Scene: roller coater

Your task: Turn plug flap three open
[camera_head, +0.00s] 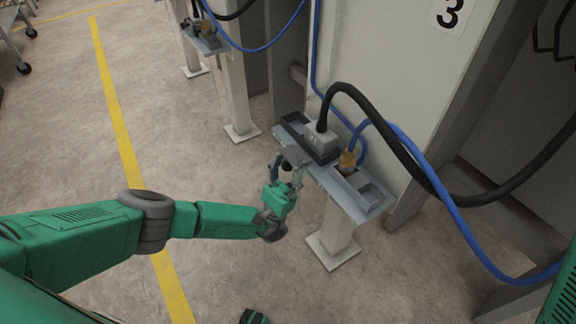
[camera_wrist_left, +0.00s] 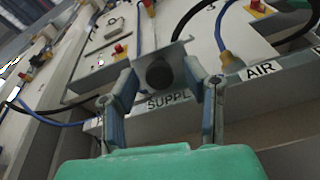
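The station under the number 3 sign (camera_head: 451,13) has a grey shelf (camera_head: 350,205) with a grey plug housing (camera_head: 322,140), a thick black cable entering its top. My left gripper (camera_head: 293,158) is at the shelf's front edge, just in front of this housing. In the left wrist view, a dark round knob (camera_wrist_left: 160,74) on a grey bracket or flap sits between the two fingertips of my left gripper (camera_wrist_left: 163,85). The fingers are apart, with gaps beside the knob; contact is not clear. How far the flap is turned cannot be told.
A yellow connector (camera_head: 348,160) with a blue hose stands right of the plug housing. Black and blue lines loop to the right. A white post (camera_head: 334,230) carries the shelf. A similar station (camera_head: 205,40) stands farther back.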

